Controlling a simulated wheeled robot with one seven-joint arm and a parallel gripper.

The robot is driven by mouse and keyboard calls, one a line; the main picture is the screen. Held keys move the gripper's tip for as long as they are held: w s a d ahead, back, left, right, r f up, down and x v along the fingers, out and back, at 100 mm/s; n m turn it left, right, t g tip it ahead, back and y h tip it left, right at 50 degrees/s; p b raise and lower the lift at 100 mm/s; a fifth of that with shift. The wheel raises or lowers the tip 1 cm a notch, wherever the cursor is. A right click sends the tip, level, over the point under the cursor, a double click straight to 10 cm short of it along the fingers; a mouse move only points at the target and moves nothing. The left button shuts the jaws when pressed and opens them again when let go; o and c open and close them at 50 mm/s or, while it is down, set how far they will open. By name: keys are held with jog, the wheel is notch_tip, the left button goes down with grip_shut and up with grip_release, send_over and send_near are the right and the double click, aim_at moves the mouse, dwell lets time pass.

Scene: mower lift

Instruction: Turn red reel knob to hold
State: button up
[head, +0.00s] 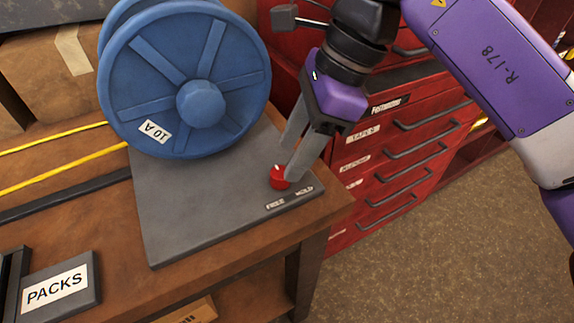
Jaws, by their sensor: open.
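The small red knob (279,178) sits on a dark grey base plate (185,215) near the plate's right edge. A light mark shows on its top. Labels FREE (275,205) and HOLD (304,190) are on the plate just in front of it. My gripper (287,172) points down at the knob, with its two grey fingers apart. One finger is at the knob's right side and the other is behind it; I cannot tell whether they touch it. The blue reel (185,80), tagged 10 A, stands upright on the plate behind the knob.
The plate lies on a wooden bench (110,275) with its right edge close by. A red drawer cabinet (400,160) stands behind and right of it. Yellow lines (60,170) run left from the reel. A PACKS sign (55,288) is at front left. Open floor lies at right.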

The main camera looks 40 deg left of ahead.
aim_at(281, 172)
jog(key=shift+x, duration=2.05)
grip_shut()
